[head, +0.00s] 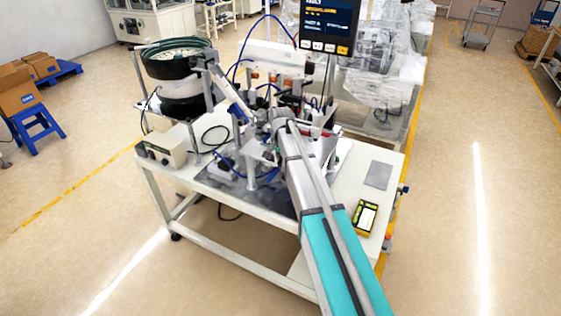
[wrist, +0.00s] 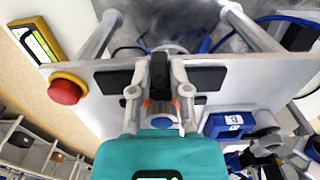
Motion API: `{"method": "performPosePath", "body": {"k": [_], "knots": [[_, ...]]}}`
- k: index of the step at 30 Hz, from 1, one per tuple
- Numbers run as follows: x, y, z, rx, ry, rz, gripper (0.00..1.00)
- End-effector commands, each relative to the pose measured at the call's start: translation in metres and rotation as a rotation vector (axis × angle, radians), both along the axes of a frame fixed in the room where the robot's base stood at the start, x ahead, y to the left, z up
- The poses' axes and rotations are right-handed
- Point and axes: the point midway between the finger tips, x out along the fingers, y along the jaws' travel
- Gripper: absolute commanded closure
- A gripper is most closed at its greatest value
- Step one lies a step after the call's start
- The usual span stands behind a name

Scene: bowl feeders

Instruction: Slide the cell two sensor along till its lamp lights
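My gripper (wrist: 158,68) reaches over a grey slotted plate (wrist: 105,110) in the wrist view. Its two fingers stand on either side of a dark upright part with an orange-red band (wrist: 158,104), which looks like the sensor. Dark slots run to the left and right of it. I cannot tell whether the fingers touch it or leave small gaps. No lit lamp can be made out on it. In the head view my gripper (head: 277,122) is small among the machine parts on the white workbench (head: 340,190), and the sensor cannot be picked out there.
A red emergency button (wrist: 66,91) and a yellow-framed device (wrist: 38,40) lie left in the wrist view. A blue block (wrist: 228,124) sits at right. In the head view, a bowl feeder (head: 180,60) and a screen (head: 330,22) stand near the arm.

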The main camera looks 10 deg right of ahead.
Motion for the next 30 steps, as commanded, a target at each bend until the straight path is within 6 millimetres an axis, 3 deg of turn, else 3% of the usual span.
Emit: {"method": "performPosePath", "body": {"k": [2, 22, 23, 24, 28, 30], "knots": [[0.000, 0.000, 0.000, 0.000, 0.000, 0.000, 1.00], [0.007, 0.010, 0.000, -0.001, -0.001, 0.000, 1.00], [0.007, 0.010, 0.000, -0.001, -0.001, 0.000, 0.75], [0.007, 0.010, 0.000, -0.001, -0.001, 0.000, 0.68], [0.007, 0.010, 0.000, -0.001, -0.001, 0.000, 0.44], [0.007, 0.010, 0.000, -0.001, -0.001, 0.000, 0.44]]}}
